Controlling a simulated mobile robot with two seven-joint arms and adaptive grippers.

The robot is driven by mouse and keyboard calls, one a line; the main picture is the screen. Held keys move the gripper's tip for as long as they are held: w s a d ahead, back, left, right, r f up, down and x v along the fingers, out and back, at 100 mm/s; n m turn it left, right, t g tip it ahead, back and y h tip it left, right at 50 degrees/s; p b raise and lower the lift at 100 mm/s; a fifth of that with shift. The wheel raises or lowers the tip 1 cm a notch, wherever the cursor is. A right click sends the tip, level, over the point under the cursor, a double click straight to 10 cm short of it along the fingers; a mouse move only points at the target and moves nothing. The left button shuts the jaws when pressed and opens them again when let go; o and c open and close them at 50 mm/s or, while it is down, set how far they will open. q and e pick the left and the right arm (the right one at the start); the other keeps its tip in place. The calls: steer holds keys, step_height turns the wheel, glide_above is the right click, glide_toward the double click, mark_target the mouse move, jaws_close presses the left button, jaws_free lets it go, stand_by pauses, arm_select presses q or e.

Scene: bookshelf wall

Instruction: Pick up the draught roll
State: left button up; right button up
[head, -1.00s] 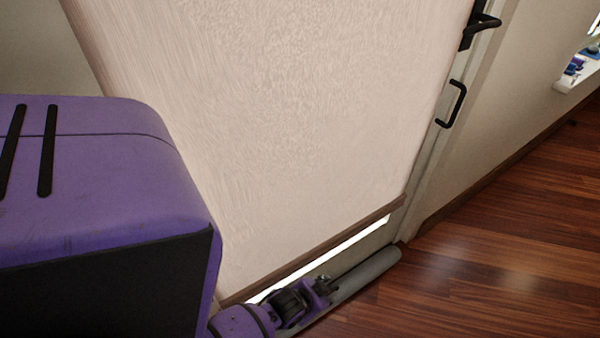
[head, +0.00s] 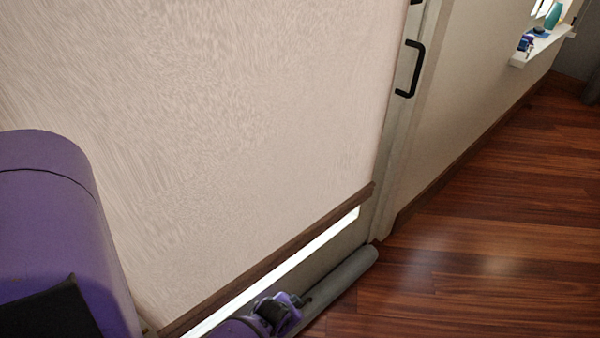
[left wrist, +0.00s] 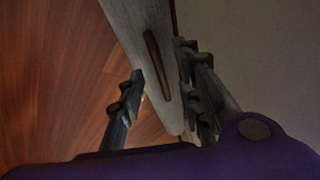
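The draught roll (head: 350,271) is a long grey cylinder lying on the floor along the foot of the door, and its right end shows. My left gripper (head: 297,302) is low over the roll in the head view, and the wrist hides the roll's nearer part. In the left wrist view the grey roll (left wrist: 142,25), with a dark elongated strip on it, runs between the two spread fingers of my left gripper (left wrist: 160,68). The left finger seems slightly apart from it; contact at the right finger is unclear. My right gripper is not in view.
A pale blind (head: 230,120) with a brown bottom bar covers the door, leaving a bright gap below. A black door handle (head: 410,70) is at its right. A white sill (head: 543,45) holds small items. The wooden floor (head: 480,220) at right is clear.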

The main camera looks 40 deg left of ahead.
arm_select(q)
steer(key=shift+b+x, duration=0.3)
steer(key=shift+x, duration=0.65)
steer(key=shift+r, duration=0.1)
jaws_close()
steer(key=shift+w+r, duration=0.1)
steer(key=shift+w, duration=0.05)
